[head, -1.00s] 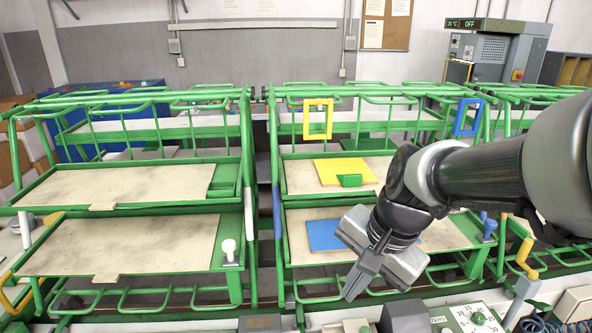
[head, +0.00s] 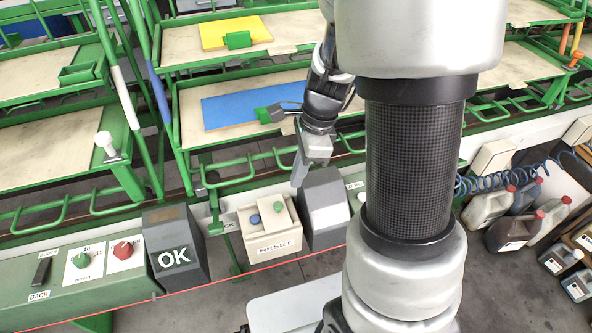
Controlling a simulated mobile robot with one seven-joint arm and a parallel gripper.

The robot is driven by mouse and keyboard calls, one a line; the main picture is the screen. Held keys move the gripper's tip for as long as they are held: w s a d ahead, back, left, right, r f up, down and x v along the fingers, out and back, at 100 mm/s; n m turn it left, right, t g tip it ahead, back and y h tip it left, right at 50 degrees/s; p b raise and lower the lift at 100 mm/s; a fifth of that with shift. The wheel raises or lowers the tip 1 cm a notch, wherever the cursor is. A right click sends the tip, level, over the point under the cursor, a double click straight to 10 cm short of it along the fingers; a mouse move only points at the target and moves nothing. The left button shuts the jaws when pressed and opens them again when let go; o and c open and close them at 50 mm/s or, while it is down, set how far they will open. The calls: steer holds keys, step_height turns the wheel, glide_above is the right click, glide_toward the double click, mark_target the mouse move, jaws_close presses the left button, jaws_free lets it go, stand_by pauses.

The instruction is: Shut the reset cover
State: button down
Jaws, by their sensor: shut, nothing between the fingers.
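The reset box (head: 272,240) is a beige box with a RESET label on its front, on the green console. A blue button (head: 254,219) and a green button (head: 278,207) show on its top. A beige flap-like piece (head: 284,219) stands by the green button and looks like the cover, raised; its exact angle is hard to tell. My gripper (head: 299,183) is shut and empty, pointing down above and behind the right side of the reset box. It appears apart from the flap.
A grey slanted box (head: 325,207) stands just right of the reset box, close to my gripper. Green rack trays lie behind, one holding a blue board (head: 240,106). My arm hides the console further right.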

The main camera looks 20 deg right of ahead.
steer(key=b, duration=0.2)
glide_toward(267, 215)
steer(key=d+f, duration=0.4)
steer(key=shift+w+d+f, duration=0.1)
steer(key=shift+w+f, duration=0.05)
steer(key=shift+w, duration=0.05)
steer(key=a+p, duration=0.2)
steer(key=a, duration=0.4)
steer(key=shift+a, duration=0.1)
steer(key=shift+r+p, duration=0.55)
steer(key=shift+p, duration=0.05)
steer(key=p+v, duration=0.8)
steer(key=v, duration=0.1)
steer(key=shift+d, duration=0.35)
